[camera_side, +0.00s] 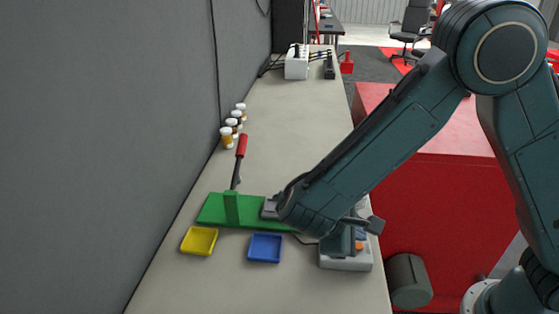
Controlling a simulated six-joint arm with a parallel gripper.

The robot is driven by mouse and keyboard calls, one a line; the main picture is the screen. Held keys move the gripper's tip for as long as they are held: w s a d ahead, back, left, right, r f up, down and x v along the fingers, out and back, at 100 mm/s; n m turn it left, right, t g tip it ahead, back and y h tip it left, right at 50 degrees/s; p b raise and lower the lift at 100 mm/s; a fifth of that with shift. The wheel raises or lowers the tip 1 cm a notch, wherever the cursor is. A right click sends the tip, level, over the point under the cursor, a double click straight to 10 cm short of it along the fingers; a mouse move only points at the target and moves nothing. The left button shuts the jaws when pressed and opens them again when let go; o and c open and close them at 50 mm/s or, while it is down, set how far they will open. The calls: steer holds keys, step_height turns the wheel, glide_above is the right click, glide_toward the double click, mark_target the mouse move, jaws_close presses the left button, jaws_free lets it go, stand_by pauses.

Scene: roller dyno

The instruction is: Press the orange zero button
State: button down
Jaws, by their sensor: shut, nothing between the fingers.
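The orange button (359,246) shows on top of a pale grey box (346,264) at the front right of the bench. My gripper (352,236) is shut and empty, over the box and close beside the button. My wrist and gripper cover the back and left of the box top. I cannot tell whether the fingertips touch the box or the button.
A green base (212,212) with a red-handled lever (241,150) stands left of my wrist. A yellow tray (199,241) and a blue tray (265,248) lie in front. Several small jars (228,137) line the wall. The bench middle is clear.

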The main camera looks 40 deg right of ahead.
steer(key=shift+f, duration=0.85)
stand_by(1.2)
steer(key=shift+r, duration=0.15)
stand_by(0.3)
steer(key=shift+r, duration=0.65)
steer(key=shift+r, duration=0.1)
steer(key=shift+r, duration=2.45)
steer(key=shift+d+r, duration=0.1)
steer(key=s+d+r+m+t+y, duration=0.25)
steer(key=d+r+m+y, duration=0.2)
steer(key=d+r, duration=0.3)
steer(key=s+r+m+t+y, duration=0.2)
steer(key=s+r+t+y, duration=0.2)
steer(key=s, duration=0.5)
steer(key=shift+d+r+m, duration=0.35)
steer(key=shift+d+r, duration=0.1)
steer(key=shift+r, duration=0.25)
